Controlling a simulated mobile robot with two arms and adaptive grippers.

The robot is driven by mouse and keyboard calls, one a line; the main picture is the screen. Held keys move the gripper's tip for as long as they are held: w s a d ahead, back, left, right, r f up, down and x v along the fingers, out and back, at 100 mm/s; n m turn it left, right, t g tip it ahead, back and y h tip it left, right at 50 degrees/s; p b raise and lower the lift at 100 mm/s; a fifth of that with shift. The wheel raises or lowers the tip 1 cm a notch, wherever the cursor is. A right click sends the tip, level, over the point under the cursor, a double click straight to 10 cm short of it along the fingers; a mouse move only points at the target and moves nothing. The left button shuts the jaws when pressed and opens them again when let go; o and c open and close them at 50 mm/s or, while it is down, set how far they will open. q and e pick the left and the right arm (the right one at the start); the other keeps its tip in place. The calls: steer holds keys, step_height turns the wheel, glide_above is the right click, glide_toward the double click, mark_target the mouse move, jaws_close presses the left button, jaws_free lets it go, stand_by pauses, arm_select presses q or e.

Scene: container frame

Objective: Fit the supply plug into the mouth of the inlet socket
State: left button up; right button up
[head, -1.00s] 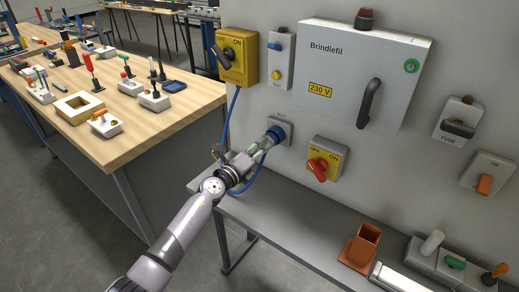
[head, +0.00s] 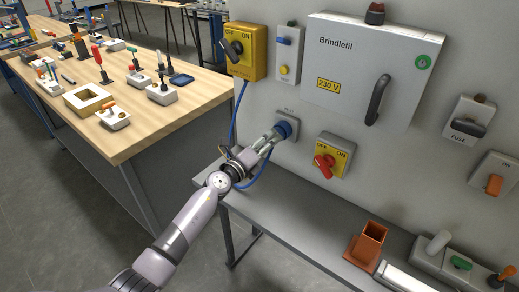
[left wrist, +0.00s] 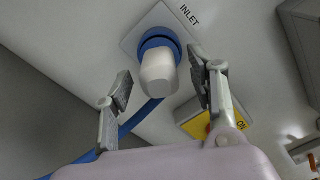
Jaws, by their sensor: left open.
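The supply plug (left wrist: 159,73) has a pale grey body and a blue collar. In the left wrist view it sits at the inlet socket (left wrist: 131,39), a grey square plate on the wall marked INLET. The blue collar lies against the plate, and the socket mouth is hidden behind it. The plug (head: 284,130) and the inlet socket (head: 292,119) also show in the head view. My left gripper (head: 270,142) is open just in front of the plug. Its fingers (left wrist: 160,82) stand apart on either side of the plug, with visible gaps. My right gripper is not in view.
A blue cable (head: 236,108) hangs from the yellow switch (head: 246,62) and runs behind my left gripper. A red rotary switch (head: 325,160) is close right of the socket. A grey bench (head: 310,232) runs below, with an orange holder (head: 366,248) on it.

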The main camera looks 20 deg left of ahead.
arm_select(q)
steer(key=v, duration=1.1)
steer(key=shift+s, duration=0.3)
steer(key=shift+a+r, duration=0.1)
steer(key=v, duration=0.6)
